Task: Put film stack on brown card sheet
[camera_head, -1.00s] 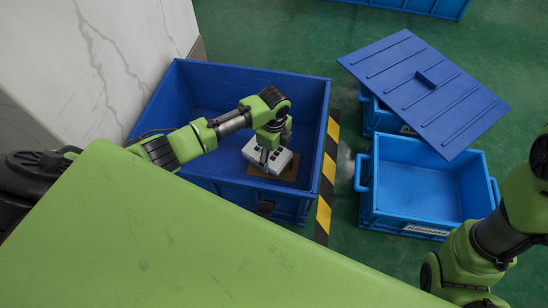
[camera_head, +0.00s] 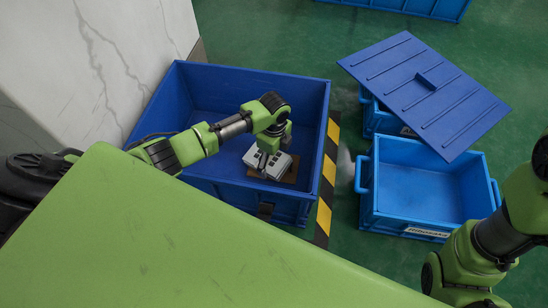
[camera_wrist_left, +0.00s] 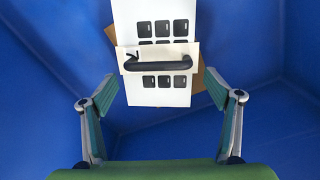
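The film stack (camera_head: 278,164) is a pale, flat stack with black key patches, inside the large blue crate. In the left wrist view the film stack (camera_wrist_left: 160,97) shows white, with a black handle-like bar across it. The brown card sheet (camera_head: 291,171) lies under it; its edges show around the stack, also in the left wrist view (camera_wrist_left: 214,87). My left gripper (camera_head: 264,160) is above the stack. In the left wrist view its fingers (camera_wrist_left: 160,86) are spread wide, one to each side of the stack, with visible gaps. My right gripper is outside the frames.
The large blue crate (camera_head: 325,150) has high walls around my left gripper. A black and yellow strip (camera_head: 326,195) runs beside it. To the right stand an open, empty blue crate (camera_head: 366,200) and a blue lid (camera_head: 440,92) resting tilted on another crate.

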